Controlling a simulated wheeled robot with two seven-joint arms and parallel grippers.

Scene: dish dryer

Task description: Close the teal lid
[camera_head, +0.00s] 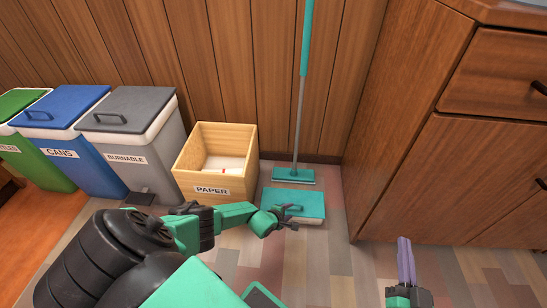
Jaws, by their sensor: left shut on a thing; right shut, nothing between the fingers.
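The teal lid (290,199) is on a low container with a pale side (312,221), on the floor at the centre of the head view. The lid looks flat, with a dark handle-like part near its front; any small gap under it cannot be told. My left gripper (290,218) is at the lid's front left edge and shut on it; the fingers cover part of the edge, so the exact contact is unclear. My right gripper (405,260) points up at the lower right, fingers together and empty, apart from the lid.
A mop (293,174) leans on the wooden wall behind the lid. A wooden PAPER box (190,183) stands to the left, beside the grey BURNABLE (159,155), blue CANS (78,155) and green (30,155) bins. A wooden cabinet (440,180) bounds the right.

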